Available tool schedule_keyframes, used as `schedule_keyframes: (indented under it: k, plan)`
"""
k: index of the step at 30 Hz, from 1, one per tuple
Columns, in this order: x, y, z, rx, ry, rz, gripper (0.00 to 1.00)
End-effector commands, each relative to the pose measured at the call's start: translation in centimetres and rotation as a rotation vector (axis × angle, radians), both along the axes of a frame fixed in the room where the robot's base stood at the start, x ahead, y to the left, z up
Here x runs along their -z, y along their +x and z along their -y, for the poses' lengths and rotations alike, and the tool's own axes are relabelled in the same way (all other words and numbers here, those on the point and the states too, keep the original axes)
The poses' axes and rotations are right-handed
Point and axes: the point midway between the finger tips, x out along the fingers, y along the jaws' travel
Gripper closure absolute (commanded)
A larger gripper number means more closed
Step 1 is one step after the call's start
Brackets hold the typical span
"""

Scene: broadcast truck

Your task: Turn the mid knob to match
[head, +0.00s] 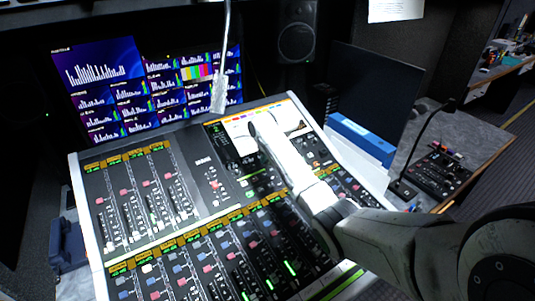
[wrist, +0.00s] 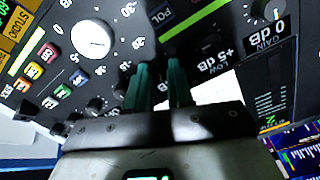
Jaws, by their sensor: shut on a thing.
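The mixing console (head: 95,190) fills the lower middle of the head view, and my arm reaches over its upper right section. In the wrist view my gripper (wrist: 157,75) has its two teal fingers down at the panel, a small gap apart, shut on a small dark knob. The knob is mostly hidden between the fingers, so its pointer cannot be read. Beside it is a "+5 dB" label (wrist: 216,61). A "GAIN 0 dB" label (wrist: 266,39) is at the upper right. In the head view the fingertips and knob are too small to make out.
A large white knob (wrist: 91,38), coloured buttons (wrist: 62,92) and small dark knobs (wrist: 96,106) lie left of the fingers. Monitors (head: 100,75) stand behind the console, with a gooseneck (head: 222,60) in front. A dark screen (head: 375,95) and side desk (head: 470,130) are right.

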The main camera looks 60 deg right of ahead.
Motion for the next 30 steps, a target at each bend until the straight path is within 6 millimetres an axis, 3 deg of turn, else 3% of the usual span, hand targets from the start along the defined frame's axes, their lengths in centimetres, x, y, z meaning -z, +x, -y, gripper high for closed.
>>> schedule_keyframes:
  k: [9,23,24,30]
  plan:
    - [-0.03,-0.01,-0.01,0.099,0.037,0.021,1.0]
    - [0.01,-0.03,0.05,0.112,0.039,0.025,1.0]
    - [0.01,-0.03,0.05,0.112,0.039,0.025,0.74]
    - [0.0,-0.02,0.04,0.111,0.039,0.025,0.55]
